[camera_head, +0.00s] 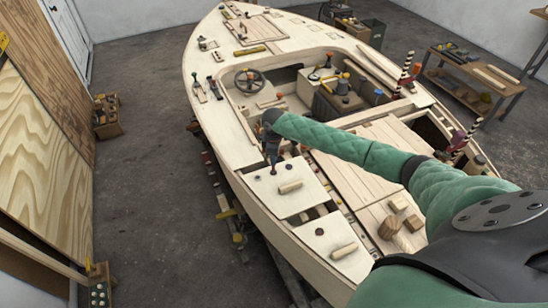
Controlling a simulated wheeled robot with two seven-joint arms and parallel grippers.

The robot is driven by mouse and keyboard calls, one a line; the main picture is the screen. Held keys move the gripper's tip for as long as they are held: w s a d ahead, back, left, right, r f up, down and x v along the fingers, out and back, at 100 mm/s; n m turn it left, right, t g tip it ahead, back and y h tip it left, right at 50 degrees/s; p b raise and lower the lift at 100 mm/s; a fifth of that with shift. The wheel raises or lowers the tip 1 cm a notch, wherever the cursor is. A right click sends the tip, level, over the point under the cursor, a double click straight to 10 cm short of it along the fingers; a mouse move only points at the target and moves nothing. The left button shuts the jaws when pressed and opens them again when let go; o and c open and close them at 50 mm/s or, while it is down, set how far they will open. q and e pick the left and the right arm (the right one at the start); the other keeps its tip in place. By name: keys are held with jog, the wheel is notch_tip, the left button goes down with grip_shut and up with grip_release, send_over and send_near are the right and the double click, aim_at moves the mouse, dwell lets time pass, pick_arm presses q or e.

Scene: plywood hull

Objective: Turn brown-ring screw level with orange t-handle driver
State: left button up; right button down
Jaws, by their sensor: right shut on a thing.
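My right arm reaches across the hull from the right in a green sleeve. Its gripper (272,158) points down over the pale deck panel (275,196) on the near side. It is shut on a thin tool that I take to be the orange t-handle driver; the gripper hides most of it and its colour is unclear. Small dark round screw heads (257,178) and (320,231) show on the near panels. I cannot tell which screw has the brown ring, or whether the tool touches one. My left gripper is out of view.
The pale plywood hull (228,142) fills the middle. A steering wheel (249,80) stands beyond the gripper. Striped posts (405,67) rise at the right edge.

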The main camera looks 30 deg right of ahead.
jog(key=m, duration=0.6)
jog(key=shift+a+m, duration=0.1)
jog(key=shift+m, duration=0.2)
jog(key=m, duration=0.6)
jog(key=shift+m, duration=0.4)
